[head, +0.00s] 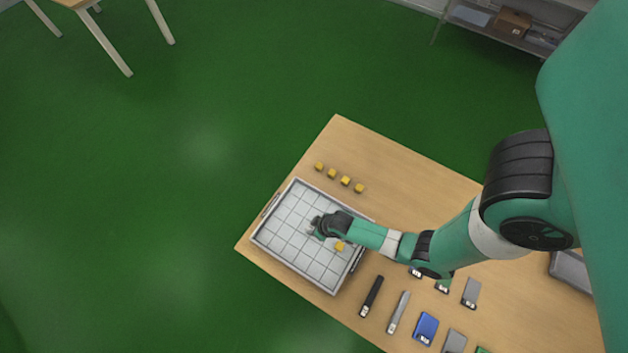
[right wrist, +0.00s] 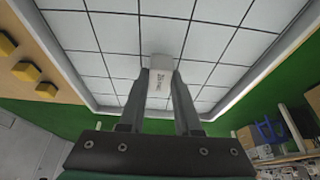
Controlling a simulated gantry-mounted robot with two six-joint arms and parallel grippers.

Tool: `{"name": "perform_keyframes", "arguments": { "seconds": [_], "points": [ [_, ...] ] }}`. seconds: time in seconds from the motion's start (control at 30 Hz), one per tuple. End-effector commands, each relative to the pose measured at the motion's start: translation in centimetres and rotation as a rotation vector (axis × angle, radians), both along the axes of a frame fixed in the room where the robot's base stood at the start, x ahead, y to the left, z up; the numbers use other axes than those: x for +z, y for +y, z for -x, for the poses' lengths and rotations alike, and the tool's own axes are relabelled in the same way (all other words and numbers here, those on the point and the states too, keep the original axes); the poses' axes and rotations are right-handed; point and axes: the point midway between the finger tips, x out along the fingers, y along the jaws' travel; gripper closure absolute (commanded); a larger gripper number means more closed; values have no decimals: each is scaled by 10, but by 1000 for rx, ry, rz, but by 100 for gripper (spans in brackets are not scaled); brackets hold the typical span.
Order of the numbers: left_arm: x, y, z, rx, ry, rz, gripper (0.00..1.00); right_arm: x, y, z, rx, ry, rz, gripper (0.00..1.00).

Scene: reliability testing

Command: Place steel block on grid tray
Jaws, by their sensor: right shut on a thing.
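The grid tray (head: 290,212) is a pale, shallow tray with dark grid lines, at the left end of the wooden table; it fills the upper part of the right wrist view (right wrist: 110,28). My right gripper (head: 315,230) is over the middle of the tray. In the right wrist view its fingers (right wrist: 160,98) are shut on the steel block (right wrist: 160,80), a small light-grey block with a dark printed label. The block is over the grid cells; I cannot tell if it touches the tray floor. My left gripper is not in view.
A yellow cube (head: 339,246) sits in the tray, right of the gripper. Several yellow cubes (head: 346,180) stand in a row behind the tray. A black bar (head: 371,296), a grey bar (head: 398,312) and a blue box (head: 426,327) lie on the table (head: 400,170) to the right.

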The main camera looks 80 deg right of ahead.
Motion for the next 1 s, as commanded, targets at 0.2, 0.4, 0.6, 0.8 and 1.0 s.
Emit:
{"name": "perform_keyframes", "arguments": {
  "seconds": [0.2,0.4,0.6,0.8,1.0],
  "points": [
    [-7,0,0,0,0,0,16,-15,0,0,-1,-2,0,100],
    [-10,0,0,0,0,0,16,-17,0,0,-1,-1,0,100],
    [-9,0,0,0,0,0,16,-18,0,1,-1,0,0,41],
    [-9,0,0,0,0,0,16,-18,0,1,-1,0,0,38],
    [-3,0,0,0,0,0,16,-9,0,2,0,-1,0,38]
  ]
}}
